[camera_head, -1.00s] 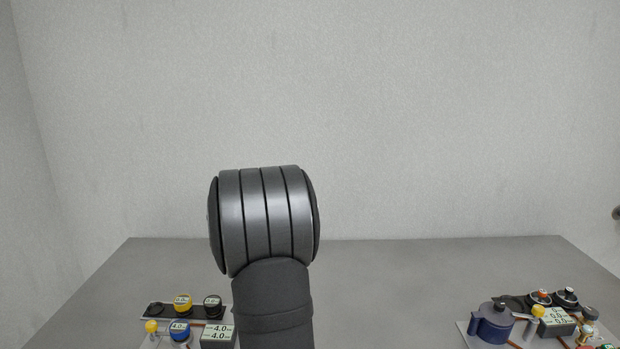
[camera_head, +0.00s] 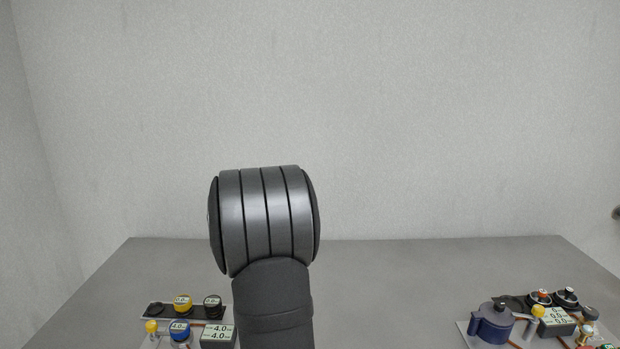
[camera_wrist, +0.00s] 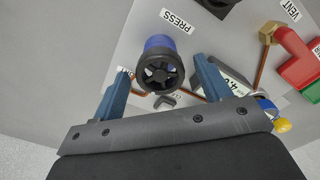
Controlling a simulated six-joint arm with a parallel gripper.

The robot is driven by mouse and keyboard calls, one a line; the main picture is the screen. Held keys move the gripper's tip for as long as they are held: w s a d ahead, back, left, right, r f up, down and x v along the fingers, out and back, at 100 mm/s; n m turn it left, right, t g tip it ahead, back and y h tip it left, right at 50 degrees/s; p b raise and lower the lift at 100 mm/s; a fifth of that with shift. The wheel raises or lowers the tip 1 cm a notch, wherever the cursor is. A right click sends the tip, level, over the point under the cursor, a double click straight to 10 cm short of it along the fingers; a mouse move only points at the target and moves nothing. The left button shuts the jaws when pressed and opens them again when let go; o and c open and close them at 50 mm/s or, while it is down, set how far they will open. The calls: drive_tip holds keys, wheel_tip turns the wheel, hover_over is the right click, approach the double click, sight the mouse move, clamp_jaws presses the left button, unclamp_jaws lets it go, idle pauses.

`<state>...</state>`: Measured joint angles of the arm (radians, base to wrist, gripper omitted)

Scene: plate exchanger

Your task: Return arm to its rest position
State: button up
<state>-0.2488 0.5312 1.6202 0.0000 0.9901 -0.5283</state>
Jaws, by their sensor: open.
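My arm stands upright in the middle of the head view, and its gripper is out of that view. In the wrist view my gripper (camera_wrist: 160,85) has its two blue fingers wide apart, with nothing held between them. A blue-bodied part with a black spoked handwheel (camera_wrist: 160,70) shows between the fingers in the picture, near a label reading PRESS (camera_wrist: 177,20). Whether the fingers are level with it or above it, I cannot tell.
The grey table (camera_head: 350,285) is clear in its middle. A left panel carries gauges and a 4.0 display (camera_head: 217,335). A right panel carries a dark blue pump-like body (camera_head: 490,322) and a display (camera_head: 556,320). A red and green fitting (camera_wrist: 298,62) sits near a VENT label.

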drive_tip(key=shift+n, duration=0.6)
idle(1.0)
drive_tip(key=o, duration=0.4)
drive_tip(key=shift+a, duration=0.15)
drive_tip(key=shift+c, duration=0.2)
drive_tip(key=o, duration=0.3)
drive_tip(key=w+a+r+n, duration=0.1)
drive_tip(key=a+r+n, duration=0.2)
drive_tip(key=a+r, duration=0.2)
drive_tip(key=a, duration=0.3)
drive_tip(key=shift+w+a+r, duration=0.2)
drive_tip(key=shift+w, duration=0.15)
drive_tip(key=s+a+r+n, duration=0.2)
drive_tip(key=a+r+n, duration=0.3)
drive_tip(key=a+r, duration=0.6)
drive_tip(key=f, duration=0.3)
drive_tip(key=a+f, duration=0.1)
drive_tip(key=f, duration=0.3)
drive_tip(key=a+f, duration=0.1)
drive_tip(key=f, duration=0.3)
drive_tip(key=shift+s+f, duration=0.2)
